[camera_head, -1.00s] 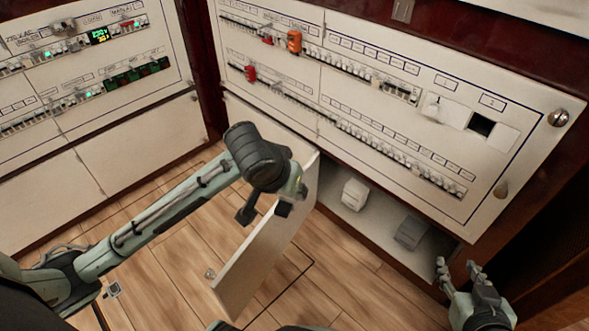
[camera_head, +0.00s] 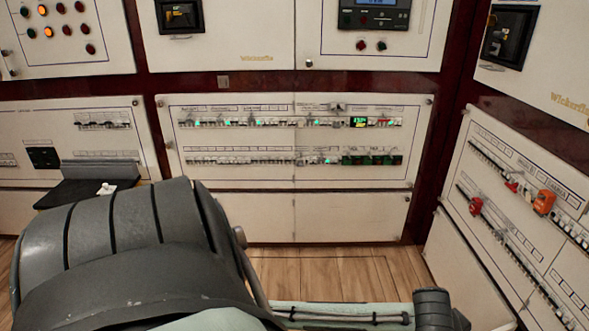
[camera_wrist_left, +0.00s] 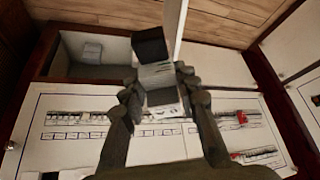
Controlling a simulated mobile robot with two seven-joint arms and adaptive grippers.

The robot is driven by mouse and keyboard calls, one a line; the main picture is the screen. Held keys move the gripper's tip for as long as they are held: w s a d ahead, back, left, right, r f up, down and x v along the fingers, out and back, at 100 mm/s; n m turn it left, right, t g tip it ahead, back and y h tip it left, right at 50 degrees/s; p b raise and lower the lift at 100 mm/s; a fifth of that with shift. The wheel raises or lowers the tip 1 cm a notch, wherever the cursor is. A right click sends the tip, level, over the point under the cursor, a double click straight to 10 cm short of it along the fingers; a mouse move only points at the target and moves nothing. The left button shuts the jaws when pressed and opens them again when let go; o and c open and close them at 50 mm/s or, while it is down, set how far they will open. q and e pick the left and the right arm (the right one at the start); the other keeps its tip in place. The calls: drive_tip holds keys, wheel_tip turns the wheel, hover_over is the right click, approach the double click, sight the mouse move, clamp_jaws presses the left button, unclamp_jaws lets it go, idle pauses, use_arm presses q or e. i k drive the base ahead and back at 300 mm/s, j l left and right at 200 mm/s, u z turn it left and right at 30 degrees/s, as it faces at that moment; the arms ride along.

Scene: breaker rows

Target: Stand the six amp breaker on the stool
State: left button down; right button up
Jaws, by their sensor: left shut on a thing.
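In the left wrist view my left gripper (camera_wrist_left: 160,84) is shut on a small block-shaped breaker (camera_wrist_left: 163,97), grey and white with dark parts. Its rating cannot be read. My right gripper is in neither current view.
An open compartment (camera_wrist_left: 65,70) in the left wrist view holds another grey block (camera_wrist_left: 92,51). The breaker panel (camera_head: 300,145) is ahead, and another panel (camera_head: 545,215) with orange and red parts is at the right. Wooden floor (camera_head: 330,275) lies clear between.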

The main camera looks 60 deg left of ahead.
sight(59, 196)
drive_tip(key=j+u, duration=0.15)
drive_tip(key=u, duration=2.75)
drive_tip(key=i+u, duration=0.2)
drive_tip(key=i, duration=1.1)
drive_tip(key=i+u, duration=0.25)
drive_tip(key=i, duration=0.3)
drive_tip(key=i+l+u, duration=0.3)
drive_tip(key=i, duration=0.2)
drive_tip(key=u, duration=0.3)
